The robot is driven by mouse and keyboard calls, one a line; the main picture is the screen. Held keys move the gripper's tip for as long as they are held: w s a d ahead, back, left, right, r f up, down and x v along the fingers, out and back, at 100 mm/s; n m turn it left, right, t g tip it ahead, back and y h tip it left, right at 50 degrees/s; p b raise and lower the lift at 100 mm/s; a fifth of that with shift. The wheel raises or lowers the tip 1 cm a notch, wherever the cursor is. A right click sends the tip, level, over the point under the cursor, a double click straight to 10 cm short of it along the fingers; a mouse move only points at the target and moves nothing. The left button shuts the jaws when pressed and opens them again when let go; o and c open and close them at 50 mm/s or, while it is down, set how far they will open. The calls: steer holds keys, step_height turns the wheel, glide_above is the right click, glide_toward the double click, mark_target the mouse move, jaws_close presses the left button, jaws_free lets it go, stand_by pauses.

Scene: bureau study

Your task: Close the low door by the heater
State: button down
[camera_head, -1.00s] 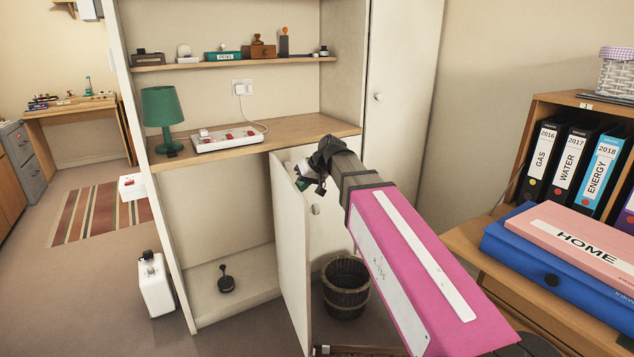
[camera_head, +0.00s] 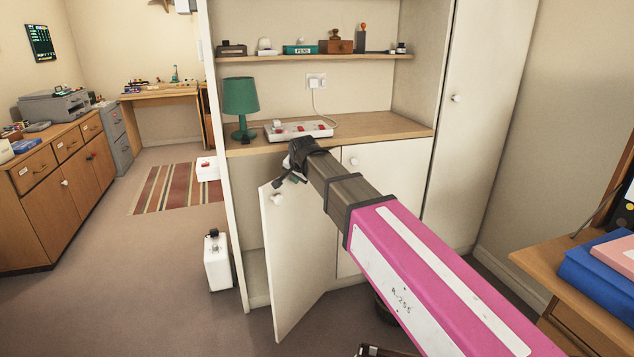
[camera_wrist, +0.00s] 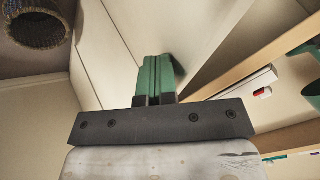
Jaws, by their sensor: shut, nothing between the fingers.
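The low white cupboard door (camera_head: 298,255) stands ajar under the wooden counter, with its outer face and round knob (camera_head: 277,199) in the head view. Its free edge juts toward the room. My gripper (camera_head: 292,172) is at the door's upper edge, just above the knob, below the counter front. Whether it touches the door cannot be told. In the wrist view its green fingers (camera_wrist: 155,80) are together and empty, close to a white panel (camera_wrist: 190,30). A white upright unit with a black top (camera_head: 217,262) stands on the floor left of the cupboard; it may be the heater.
A wicker basket (camera_wrist: 38,25) shows in the wrist view. A desk with blue and pink folders (camera_head: 600,262) is at right.

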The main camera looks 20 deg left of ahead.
steer(key=w+a+m+h, duration=0.1)
steer(key=w+a+m, duration=0.1)
steer(key=w+a, duration=0.2)
steer(key=w+a+m+t+h, duration=0.1)
steer(key=w+a, duration=0.4)
steer(key=a, duration=0.6)
steer(key=shift+m+h, duration=0.4)
steer(key=shift+m, duration=0.5)
